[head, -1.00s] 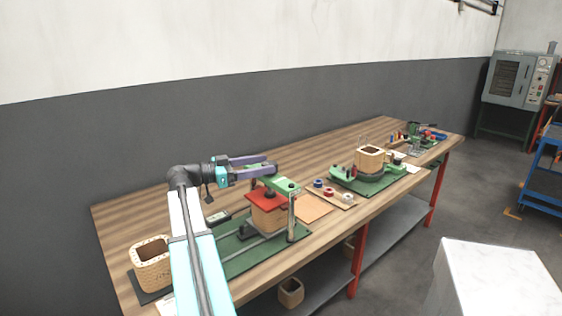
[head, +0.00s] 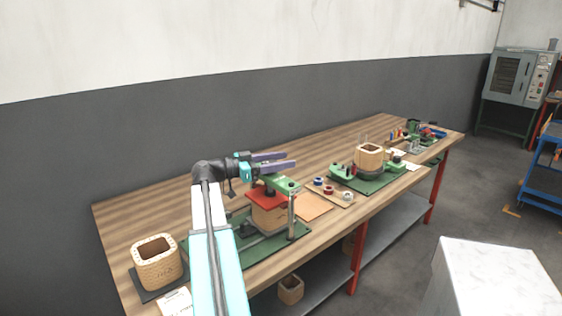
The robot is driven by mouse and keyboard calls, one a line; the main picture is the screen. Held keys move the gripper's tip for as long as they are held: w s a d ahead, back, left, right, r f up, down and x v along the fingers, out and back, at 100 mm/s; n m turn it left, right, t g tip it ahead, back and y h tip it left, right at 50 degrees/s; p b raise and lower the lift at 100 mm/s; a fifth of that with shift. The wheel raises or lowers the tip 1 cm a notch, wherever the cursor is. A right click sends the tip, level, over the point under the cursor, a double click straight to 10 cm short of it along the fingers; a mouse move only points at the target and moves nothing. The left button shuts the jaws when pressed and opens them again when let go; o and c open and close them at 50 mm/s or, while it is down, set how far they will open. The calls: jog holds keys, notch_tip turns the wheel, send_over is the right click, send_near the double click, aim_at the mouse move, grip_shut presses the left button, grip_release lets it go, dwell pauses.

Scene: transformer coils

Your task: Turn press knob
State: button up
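The press (head: 284,184) stands on a green base plate on the near half of the wooden bench. Its red plate (head: 266,198) rests on top of a wooden coil block (head: 268,216), beside an upright metal post (head: 291,218). My gripper (head: 292,160) has two purple fingers, spread apart with nothing visible between them. It is level, pointing right, above and just behind the press's green top arm. The knob cannot be made out clearly; it may be hidden by the gripper or too small.
A wooden coil block (head: 155,262) sits at the bench's near left end. A tray with tape rolls (head: 330,191) and a second green fixture with a block (head: 369,158) lie to the right. The back of the bench (head: 150,205) is clear. A white box (head: 495,285) stands at front right.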

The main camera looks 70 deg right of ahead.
jog(key=c, duration=0.7)
jog(key=shift+f+m+g+y+b, duration=0.15)
jog(key=shift+m+g+y+b, duration=0.3)
jog(key=shift+b, duration=0.3)
jog(key=shift+s+a+m+g+y+b, duration=0.15)
jog(key=shift+a+m+g+y+b, duration=0.2)
jog(key=shift+m+y+b, duration=0.4)
jog(key=shift+s+a+m+g+y+b, duration=0.1)
jog(key=shift+m+g+y+b, duration=0.3)
jog(key=shift+y, duration=0.5)
jog(key=o, duration=1.1)
jog(key=shift+c, duration=0.2)
